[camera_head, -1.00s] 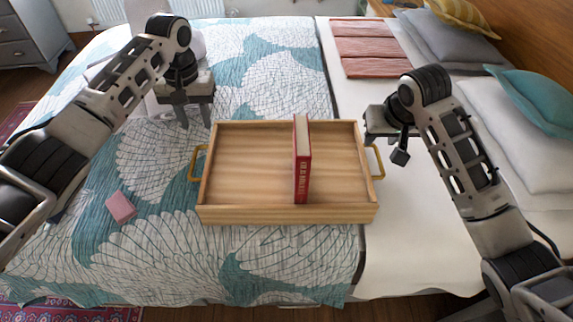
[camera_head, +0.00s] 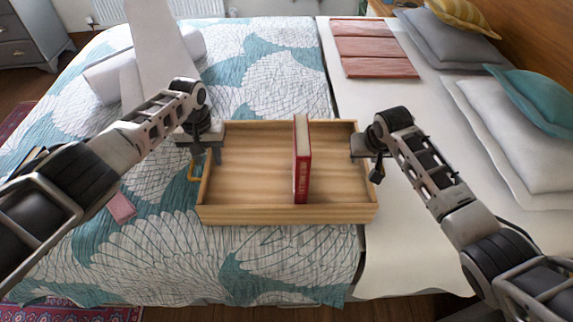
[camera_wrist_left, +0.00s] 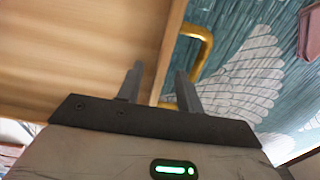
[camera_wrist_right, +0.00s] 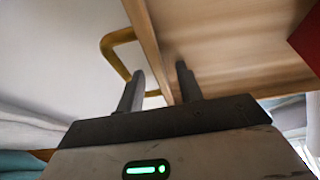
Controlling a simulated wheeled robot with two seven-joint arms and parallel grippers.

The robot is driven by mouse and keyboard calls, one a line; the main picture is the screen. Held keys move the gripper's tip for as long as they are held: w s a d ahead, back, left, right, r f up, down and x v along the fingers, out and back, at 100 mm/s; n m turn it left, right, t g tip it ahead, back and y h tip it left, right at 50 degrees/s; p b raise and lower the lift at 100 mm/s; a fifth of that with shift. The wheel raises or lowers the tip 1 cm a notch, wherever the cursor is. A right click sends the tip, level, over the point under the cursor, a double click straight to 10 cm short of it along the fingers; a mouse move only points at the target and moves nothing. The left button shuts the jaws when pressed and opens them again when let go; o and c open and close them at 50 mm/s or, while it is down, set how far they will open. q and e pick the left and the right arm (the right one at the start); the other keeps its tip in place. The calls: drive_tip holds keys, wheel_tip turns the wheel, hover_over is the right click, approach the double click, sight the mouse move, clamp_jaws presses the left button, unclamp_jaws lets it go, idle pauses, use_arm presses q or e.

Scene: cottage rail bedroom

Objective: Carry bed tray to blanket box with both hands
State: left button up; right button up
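The wooden bed tray (camera_head: 250,214) lies on the bed with a red book (camera_head: 302,175) standing upright in it. My left gripper (camera_head: 206,158) is at the tray's left side; in the left wrist view its open fingers (camera_wrist_left: 159,75) straddle the line of the side wall, beside the gold left handle (camera_wrist_left: 203,45). My right gripper (camera_head: 368,158) is at the right side; in the right wrist view its open fingers (camera_wrist_right: 160,75) straddle that wall's line, beside the right handle (camera_wrist_right: 108,48). I cannot tell whether any finger touches wood. I cannot make out a blanket box.
A small pink block (camera_head: 121,207) lies on the patterned bedspread left of the tray. A reddish slatted panel (camera_head: 372,50) lies at the far right, with pillows (camera_head: 510,125) along the right side. A grey dresser (camera_head: 32,35) stands at the far left. The bed in front of the tray is clear.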

use_arm(q)
clamp_jaws()
use_arm(e)
clamp_jaws()
idle(1.0)
use_arm(q)
drive_tip(key=shift+w+r, duration=0.15)
drive_tip(key=shift+r, duration=0.15)
use_arm(e)
drive_tip(key=shift+w+r, duration=0.15)
drive_tip(key=shift+r, duration=0.2)
